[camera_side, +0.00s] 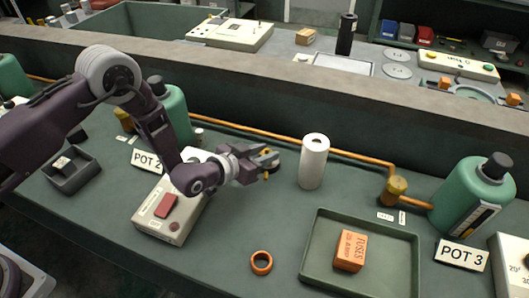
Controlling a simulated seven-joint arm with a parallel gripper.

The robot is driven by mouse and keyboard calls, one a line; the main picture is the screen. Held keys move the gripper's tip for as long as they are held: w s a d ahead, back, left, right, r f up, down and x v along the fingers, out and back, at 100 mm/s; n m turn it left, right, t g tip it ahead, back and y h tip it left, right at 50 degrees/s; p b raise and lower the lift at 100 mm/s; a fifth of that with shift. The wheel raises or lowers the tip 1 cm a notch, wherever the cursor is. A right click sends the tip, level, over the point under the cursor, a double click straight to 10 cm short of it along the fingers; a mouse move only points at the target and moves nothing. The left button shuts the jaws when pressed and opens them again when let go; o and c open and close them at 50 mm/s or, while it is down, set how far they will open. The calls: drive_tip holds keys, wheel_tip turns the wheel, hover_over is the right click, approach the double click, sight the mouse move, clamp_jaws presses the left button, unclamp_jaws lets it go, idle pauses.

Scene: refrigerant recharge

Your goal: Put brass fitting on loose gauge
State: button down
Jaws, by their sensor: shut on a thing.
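My gripper (268,164) is above the middle of the bench, just left of the white cylinder. Its jaws are shut on a small brass-coloured piece (266,176), apparently the brass fitting, mostly hidden by the fingers. The piece is held clear of the bench. I cannot clearly pick out a loose gauge. An orange ring (261,262) lies on the bench in front of the gripper, and I cannot tell what it is. Another brass fitting (397,187) sits on the copper pipe at the right.
A white cylinder (313,161) stands close right of my gripper. A green tray (385,285) holds an orange FUSES box (350,250). A white unit with a red patch (166,205) lies under my arm. Green bottles (472,196) stand along the copper pipe (345,153).

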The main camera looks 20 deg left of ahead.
drive_tip(key=c, duration=1.1)
unclamp_jaws()
drive_tip(key=shift+f, duration=0.1)
drive_tip(key=shift+o, duration=0.2)
drive_tip(key=v, duration=1.2)
drive_tip(key=shift+a, duration=0.1)
